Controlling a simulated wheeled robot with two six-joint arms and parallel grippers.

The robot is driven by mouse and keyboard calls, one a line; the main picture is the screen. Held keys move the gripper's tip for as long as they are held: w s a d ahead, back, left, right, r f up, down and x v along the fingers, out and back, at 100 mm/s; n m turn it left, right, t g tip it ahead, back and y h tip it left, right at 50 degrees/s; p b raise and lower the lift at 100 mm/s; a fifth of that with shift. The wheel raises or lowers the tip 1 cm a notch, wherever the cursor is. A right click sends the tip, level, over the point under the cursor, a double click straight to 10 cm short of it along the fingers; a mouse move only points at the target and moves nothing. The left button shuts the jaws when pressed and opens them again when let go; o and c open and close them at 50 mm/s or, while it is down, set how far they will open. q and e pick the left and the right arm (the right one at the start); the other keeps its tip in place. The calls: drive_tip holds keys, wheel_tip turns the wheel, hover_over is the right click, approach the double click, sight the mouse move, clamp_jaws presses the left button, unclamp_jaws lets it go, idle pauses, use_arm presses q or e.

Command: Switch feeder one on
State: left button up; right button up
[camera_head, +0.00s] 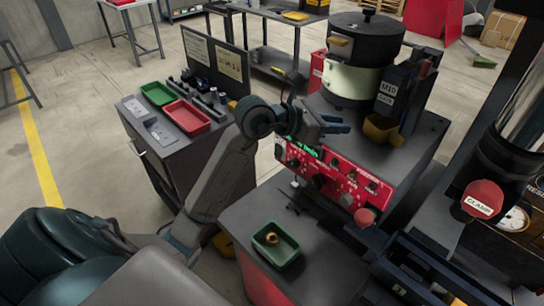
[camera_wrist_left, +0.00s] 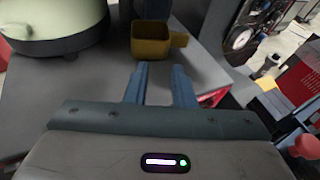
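The feeder (camera_head: 360,80) is a cream bowl with a black lid, standing on a grey cabinet beside a dark unit labelled M10 (camera_head: 387,92). Its red control panel (camera_head: 345,186) faces front, with a green display (camera_head: 305,147), several dark knobs and small switches; their lettering is too small to read. The cream bowl (camera_wrist_left: 55,25) shows at upper left there. My right gripper is not seen.
A yellow cup (camera_wrist_left: 158,40) sits on the cabinet ahead of the fingers. A red mushroom button (camera_head: 366,216) is at the panel's lower right. A green tray (camera_head: 268,262) with a brass part stands on the front surface. A red CLAMP knob (camera_head: 483,198) is at right.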

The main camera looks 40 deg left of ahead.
use_arm(q)
drive_tip(key=s+f+h, duration=0.1)
drive_tip(key=s+f, duration=0.1)
drive_tip(key=shift+a+f+t+h, duration=0.2)
drive_tip(key=shift+f+t+h, duration=0.1)
drive_tip(key=shift+h, duration=0.1)
clamp_jaws()
drive_tip(key=s+a+f+n+t+y+p, duration=0.1)
drive_tip(key=s+a+f+n+t+y, duration=0.1)
drive_tip(key=s+a+f, duration=0.4)
drive_tip(key=s+a+f+n+t+y+p, duration=0.1)
drive_tip(key=s+a+f+y, duration=0.4)
drive_tip(key=a+f, duration=0.5)
drive_tip(key=a+n+t, duration=0.1)
drive_tip(key=a, duration=0.3)
drive_tip(key=shift+s+a+f+n+p, duration=0.25)
drive_tip(key=shift+s+f+n+p, duration=0.05)
drive_tip(key=shift+s+f+n, duration=0.1)
